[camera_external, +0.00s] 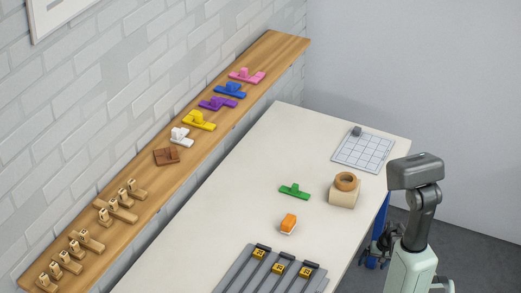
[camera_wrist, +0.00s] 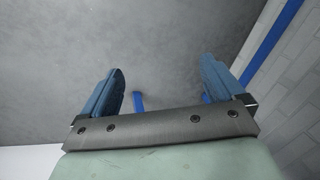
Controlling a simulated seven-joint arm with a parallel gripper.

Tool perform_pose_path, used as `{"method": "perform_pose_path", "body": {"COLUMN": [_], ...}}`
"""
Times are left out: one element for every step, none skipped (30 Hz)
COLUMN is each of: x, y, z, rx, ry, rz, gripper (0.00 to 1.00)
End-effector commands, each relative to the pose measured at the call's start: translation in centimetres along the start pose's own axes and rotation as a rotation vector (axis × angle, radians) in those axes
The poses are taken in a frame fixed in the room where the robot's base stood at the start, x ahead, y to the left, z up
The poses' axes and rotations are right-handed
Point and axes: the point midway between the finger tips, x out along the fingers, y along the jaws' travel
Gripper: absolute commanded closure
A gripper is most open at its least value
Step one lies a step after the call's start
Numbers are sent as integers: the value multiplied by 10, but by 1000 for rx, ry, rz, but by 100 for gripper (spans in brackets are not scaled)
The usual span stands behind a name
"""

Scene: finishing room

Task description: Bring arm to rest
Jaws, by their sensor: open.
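In the wrist view my gripper (camera_wrist: 162,85) is open, with its two blue fingers wide apart and nothing between them. Behind it are grey floor and blue bars. In the external view my arm stands at the right, beside the right edge of the white table (camera_external: 250,180). Its upper part is raised and bent near the table's right corner. I cannot clearly make out the gripper's fingers in that view.
On the table are a green piece (camera_external: 294,191), an orange-and-white item (camera_external: 288,224), a tape roll (camera_external: 346,182) on a block, a gridded mat (camera_external: 364,150) and a grey rack (camera_external: 240,272). A wooden shelf (camera_external: 262,51) along the brick wall holds coloured pieces and several wooden ones.

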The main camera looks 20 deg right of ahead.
Motion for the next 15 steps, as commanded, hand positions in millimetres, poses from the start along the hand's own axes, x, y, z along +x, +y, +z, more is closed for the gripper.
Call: {"method": "perform_pose_path", "body": {"x": [13,19,28,34,39,46,51,55,61,64,68,71,74,76,78], "y": [-6,-8,-11,-13,-14,-16,-17,-18,-19,-19,-19,-18,-18,-17,-16], "z": [28,40,58,71,84,102,115,128,146,159,173,190,203,216,234], "rx": [-15,-22,-32,-41,-49,-61,-68,-77,-87,-96,-106,-117,-127,-135,-146], "ry": [-45,-69,-101,-125,-150,-180,-204,-227,-259,-282,-305,-335,-358,-381,-411], "rz": [13,22,33,43,53,65,76,86,100,111,123,138,150,162,179], "gripper": [5,5,5,5,5,5,5,5,5,5,5,5,5,5,5]}}
